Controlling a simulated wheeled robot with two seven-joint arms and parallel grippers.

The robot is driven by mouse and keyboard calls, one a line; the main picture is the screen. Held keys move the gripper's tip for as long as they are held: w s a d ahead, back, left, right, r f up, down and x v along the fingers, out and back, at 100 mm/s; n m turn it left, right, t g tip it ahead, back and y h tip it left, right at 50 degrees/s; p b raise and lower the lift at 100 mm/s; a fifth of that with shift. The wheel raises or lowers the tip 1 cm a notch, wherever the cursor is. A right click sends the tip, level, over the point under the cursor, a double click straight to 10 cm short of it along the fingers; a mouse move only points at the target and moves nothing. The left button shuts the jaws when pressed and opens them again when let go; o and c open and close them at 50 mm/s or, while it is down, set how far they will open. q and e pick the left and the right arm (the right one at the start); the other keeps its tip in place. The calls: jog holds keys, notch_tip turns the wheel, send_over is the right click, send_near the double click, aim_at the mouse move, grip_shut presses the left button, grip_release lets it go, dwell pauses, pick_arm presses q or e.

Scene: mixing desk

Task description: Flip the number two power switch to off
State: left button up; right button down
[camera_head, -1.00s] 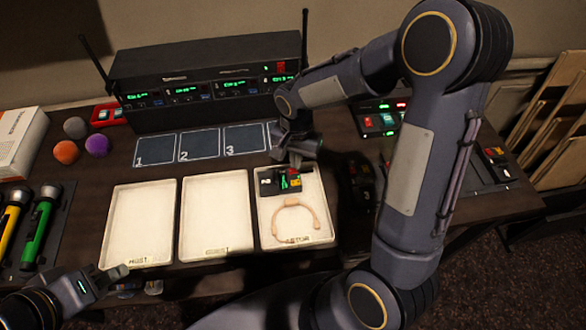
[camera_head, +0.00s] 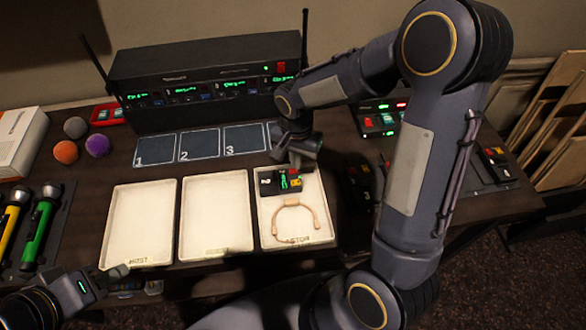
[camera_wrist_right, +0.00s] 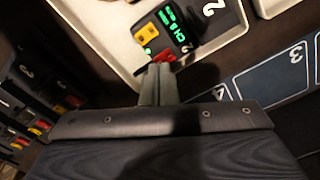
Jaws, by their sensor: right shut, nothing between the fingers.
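The number two pack (camera_head: 280,182) is a small black box with a green lit display, a yellow button and a red switch. It lies in the rightmost white tray (camera_head: 328,215), and it also shows in the wrist view (camera_wrist_right: 192,28). The red switch (camera_wrist_right: 165,56) lies right at the tips of my right gripper (camera_wrist_right: 160,66); I cannot tell whether they touch. My right gripper (camera_head: 298,163) is shut and empty, above the pack in the head view. My left gripper (camera_head: 118,271) is low at the left, in front of the trays, its jaws unclear.
A beige headset band (camera_head: 292,208) lies in the same tray. Two empty white trays stand to its left. Numbered dark pads (camera_head: 199,145) and a receiver rack (camera_head: 215,95) are behind. More black packs (camera_head: 357,185) lie right of the tray, partly behind my right arm.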

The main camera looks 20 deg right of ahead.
jog(key=shift+f+b, duration=0.8)
jog(key=shift+f, duration=0.1)
dwell(0.3)
jog(key=shift+r+p, duration=2.6)
jog(key=shift+r, duration=0.95)
jog(key=s+r+n+t+y, duration=0.2)
jog(key=s+r, duration=0.4)
jog(key=s, duration=0.3)
jog(key=s+r+n+t+y, duration=0.1)
jog(key=s+r+n+t, duration=0.2)
jog(key=s, duration=0.7)
notch_tip(320, 180, up, 3)
jog(key=shift+r+n+t+y, duration=0.1)
jog(key=shift+n+t+y, duration=0.25)
jog(key=shift+n, duration=0.85)
